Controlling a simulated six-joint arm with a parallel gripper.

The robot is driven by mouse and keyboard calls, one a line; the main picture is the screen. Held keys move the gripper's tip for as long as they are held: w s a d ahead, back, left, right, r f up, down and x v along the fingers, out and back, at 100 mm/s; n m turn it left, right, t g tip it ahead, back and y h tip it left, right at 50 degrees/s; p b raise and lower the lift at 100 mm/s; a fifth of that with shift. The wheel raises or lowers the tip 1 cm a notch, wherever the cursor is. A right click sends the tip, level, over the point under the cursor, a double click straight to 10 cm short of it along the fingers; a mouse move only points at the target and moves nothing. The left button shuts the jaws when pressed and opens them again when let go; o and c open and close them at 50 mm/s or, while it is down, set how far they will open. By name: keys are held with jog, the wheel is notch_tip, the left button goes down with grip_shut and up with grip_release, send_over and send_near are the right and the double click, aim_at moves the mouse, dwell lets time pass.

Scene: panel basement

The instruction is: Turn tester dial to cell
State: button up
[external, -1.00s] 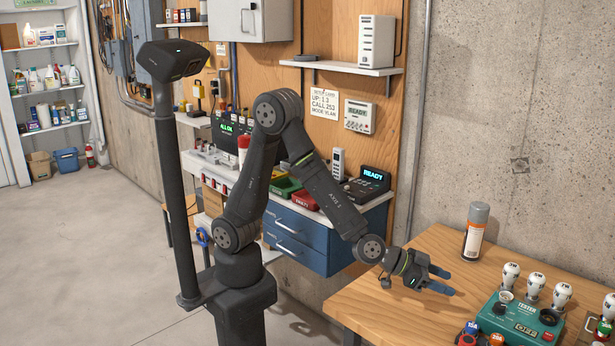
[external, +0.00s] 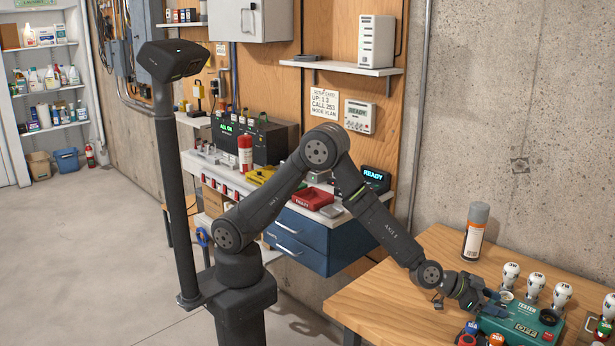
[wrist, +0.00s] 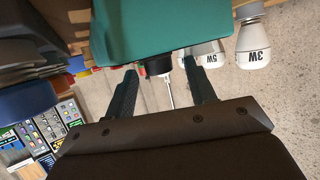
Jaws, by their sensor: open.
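A black knob-like part with a thin silver rod (wrist: 158,66), apparently the dial, shows between my fingers. My gripper (external: 497,303) is at the tester's left end, fingers apart. In the wrist view my gripper (wrist: 160,72) has a finger on each side of the black part, with gaps visible. The dial's markings are hidden, and I cannot tell whether either finger touches.
White bulbs (external: 535,287) stand in a row behind the tester; one marked 3W (wrist: 252,50) shows in the wrist view. A spray can (external: 475,232) stands farther back. Small coloured items (external: 470,333) lie close in front-left of the tester. The bench's left part (external: 385,300) is clear.

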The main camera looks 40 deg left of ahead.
jog(key=shift+w+d+f, duration=0.1)
jog(key=shift+d, duration=0.05)
jog(key=c, duration=1)
jog(key=shift+o, duration=0.2)
jog(key=shift+w+m+g, duration=0.1)
jog(key=shift+m+g, duration=0.2)
jog(key=shift+m+g+h, duration=0.5)
